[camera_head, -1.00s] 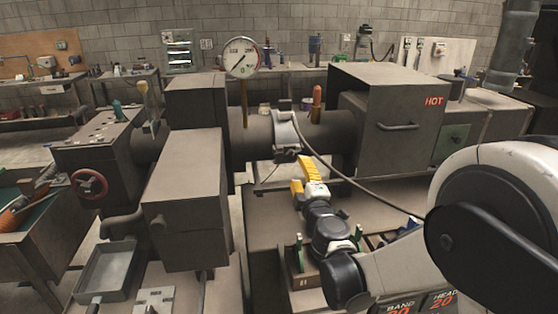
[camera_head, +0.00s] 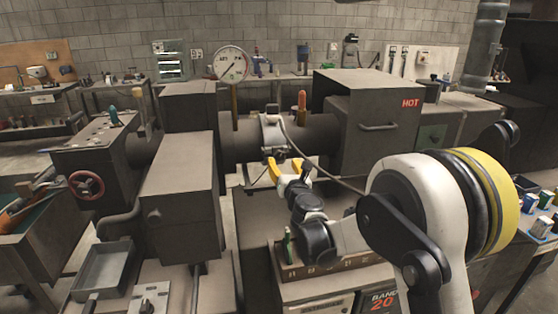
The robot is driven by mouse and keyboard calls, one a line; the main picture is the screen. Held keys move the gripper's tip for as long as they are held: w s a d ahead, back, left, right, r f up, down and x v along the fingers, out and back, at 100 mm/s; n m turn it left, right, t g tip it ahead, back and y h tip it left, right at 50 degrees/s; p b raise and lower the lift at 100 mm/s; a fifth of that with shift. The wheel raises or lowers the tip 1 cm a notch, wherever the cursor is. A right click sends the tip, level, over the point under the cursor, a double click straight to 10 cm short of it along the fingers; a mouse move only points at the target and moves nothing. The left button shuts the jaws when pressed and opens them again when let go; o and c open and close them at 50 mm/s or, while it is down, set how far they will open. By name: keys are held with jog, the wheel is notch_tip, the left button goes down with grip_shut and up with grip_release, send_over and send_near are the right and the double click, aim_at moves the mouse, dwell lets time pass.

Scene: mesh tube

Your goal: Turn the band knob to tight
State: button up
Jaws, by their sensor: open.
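A light metal band (camera_head: 272,134) wraps the dark horizontal barrel (camera_head: 312,132) near the middle of the head view, with a dark cable running from it. A small dark fitting sits at its lower front edge. I cannot tell whether this is the band knob, nor its setting. My gripper (camera_head: 285,168), with yellow fingers, is just below and slightly right of the band. Its fingers are spread open and point away from me, with nothing seen between them. I cannot tell whether a fingertip touches the fitting.
A box marked HOT (camera_head: 372,118) stands right of the band. A dial gauge (camera_head: 231,63) rises behind left. A large grey housing (camera_head: 182,195) stands front left. A panel marked BAND 20 (camera_head: 384,299) is below my arm. The cable (camera_head: 318,172) hangs close to my gripper.

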aim_at(280, 157)
jog(key=b+x, duration=0.1)
jog(key=x, duration=0.4)
jog(key=shift+w, duration=0.15)
grip_shut()
